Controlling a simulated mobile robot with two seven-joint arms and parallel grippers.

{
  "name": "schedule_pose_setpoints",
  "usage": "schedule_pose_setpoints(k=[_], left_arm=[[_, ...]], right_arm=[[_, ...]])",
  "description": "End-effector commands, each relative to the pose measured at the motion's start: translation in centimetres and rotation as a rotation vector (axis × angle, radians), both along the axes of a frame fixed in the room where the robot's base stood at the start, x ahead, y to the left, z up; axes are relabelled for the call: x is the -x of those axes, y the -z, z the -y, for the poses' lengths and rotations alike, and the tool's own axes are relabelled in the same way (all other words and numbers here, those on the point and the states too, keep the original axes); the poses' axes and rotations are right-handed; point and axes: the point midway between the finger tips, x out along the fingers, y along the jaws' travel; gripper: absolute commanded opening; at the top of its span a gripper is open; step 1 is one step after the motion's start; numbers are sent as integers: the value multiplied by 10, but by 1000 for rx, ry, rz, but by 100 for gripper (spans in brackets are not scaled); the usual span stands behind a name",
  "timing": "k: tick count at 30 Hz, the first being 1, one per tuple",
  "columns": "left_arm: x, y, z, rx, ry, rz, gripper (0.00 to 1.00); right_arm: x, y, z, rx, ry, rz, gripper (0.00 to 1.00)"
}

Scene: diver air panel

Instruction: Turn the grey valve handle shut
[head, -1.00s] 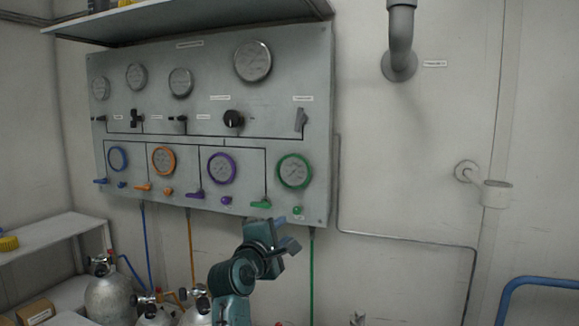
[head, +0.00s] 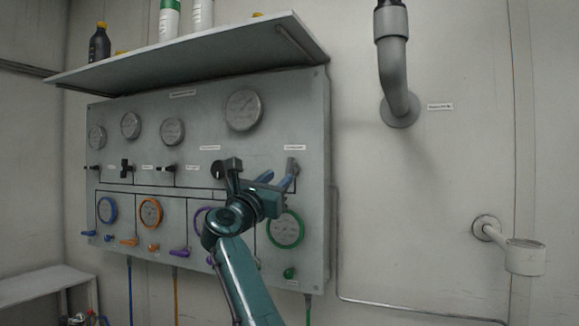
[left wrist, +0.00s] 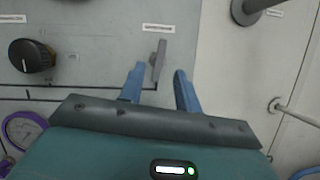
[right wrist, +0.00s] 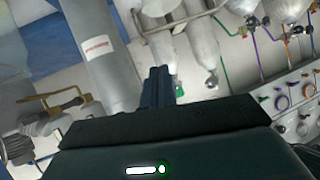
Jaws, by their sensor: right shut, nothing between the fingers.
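The grey valve handle (head: 292,166) is at the upper right of the panel (head: 112,190), under a small white label. In the left wrist view the handle (left wrist: 160,60) stands roughly upright, tilted slightly. My left gripper (head: 280,182) is in front of the panel just below the handle. My right gripper (right wrist: 160,72) is shut and empty, away from the panel, and does not show in the head view.
A black knob (left wrist: 32,56) sits left of the handle. A green-rimmed gauge (head: 286,228) is below it. A shelf (head: 190,50) with bottles overhangs the panel. A grey pipe (head: 398,75) stands out from the wall at right. Gas cylinders (right wrist: 198,45) show in the right wrist view.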

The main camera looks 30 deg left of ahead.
Motion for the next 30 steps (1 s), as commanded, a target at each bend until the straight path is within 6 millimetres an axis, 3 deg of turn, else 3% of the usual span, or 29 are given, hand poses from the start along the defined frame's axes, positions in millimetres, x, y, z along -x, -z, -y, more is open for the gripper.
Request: schedule_pose_setpoints(k=[6, 12, 26, 30], left_arm=[[-37, -17, 0, -2, -1, -1, 33], [-58, -25, 0, -2, -1, 0, 33], [-67, -27, 0, -2, -4, 1, 33], [-67, -27, 0, -2, -3, 0, 23]], right_arm=[[2, -1, 1, 22, -5, -11, 0], [1, -5, 2, 32, -9, -7, 0], [0, -7, 2, 38, -12, -2, 0], [0, -7, 2, 38, -12, -2, 0]])
